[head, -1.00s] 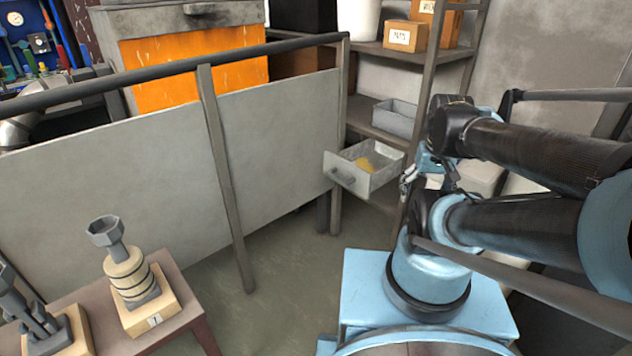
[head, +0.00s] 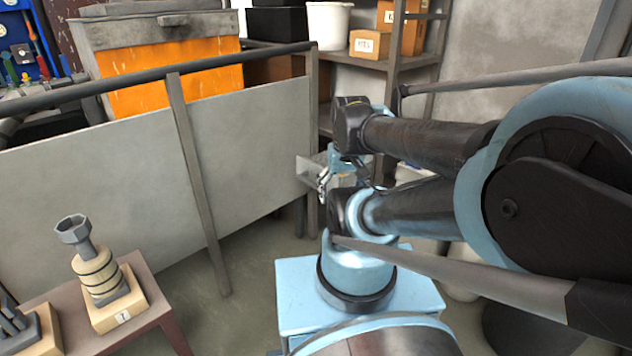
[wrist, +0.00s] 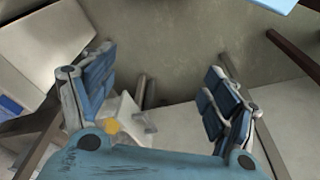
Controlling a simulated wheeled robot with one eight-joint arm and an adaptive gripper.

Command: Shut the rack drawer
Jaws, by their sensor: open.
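The rack drawer (head: 310,172) is a light grey open-topped box pulled out from the shelf rack beside the fence's end post. My gripper and forearm hide most of it in the head view. In the wrist view the drawer (wrist: 126,108) shows low between the fingers, with a yellow thing (wrist: 111,126) and a handle (wrist: 150,128) on its front. My gripper (head: 323,186) is in front of the drawer in the head view. In the wrist view my gripper (wrist: 160,75) has its two blue fingers wide apart with nothing between the tips. I cannot tell whether it touches the drawer.
A grey-panelled fence (head: 240,140) with a dark rail stands left of the drawer. The rack (head: 405,63) holds boxes and a white bucket (head: 330,25). A small table with a wooden-based part (head: 103,290) stands at lower left. Floor between table and fence is clear.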

